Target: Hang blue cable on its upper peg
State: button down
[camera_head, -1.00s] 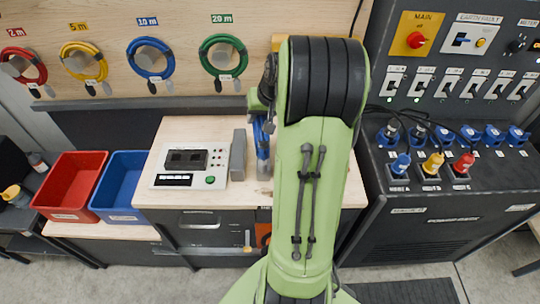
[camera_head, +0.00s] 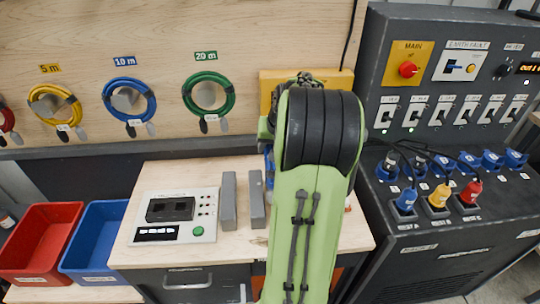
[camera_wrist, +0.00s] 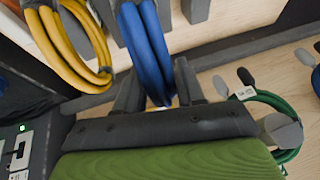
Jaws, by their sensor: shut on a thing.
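In the wrist view a blue cable (camera_wrist: 146,45), a thick looped bundle, passes between the two dark fingers of my gripper (camera_wrist: 160,88), which is shut on it. The loop runs up out of the frame. In the head view my green arm hides the gripper and most of the held cable; a bit of blue (camera_head: 268,165) shows at the arm's left edge. Grey peg-like bars (camera_wrist: 195,10) stand at the top of the wrist view, close to the cable. Which of them is the upper peg I cannot tell.
Another blue coil (camera_head: 129,100) hangs under the 10 m label, with a green coil (camera_head: 208,94) beside it. A yellow coil (camera_wrist: 70,45) is close left of the held cable in the wrist view. Two grey blocks (camera_head: 228,200) stand on the bench beside the tester (camera_head: 175,215).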

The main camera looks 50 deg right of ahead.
jog(key=shift+d+f, duration=0.1)
jog(key=shift+f, duration=2.3)
jog(key=shift+f+b, duration=0.1)
jog(key=shift+b, duration=0.2)
jog(key=shift+f, duration=0.15)
jog(key=c, duration=0.7)
grip_release()
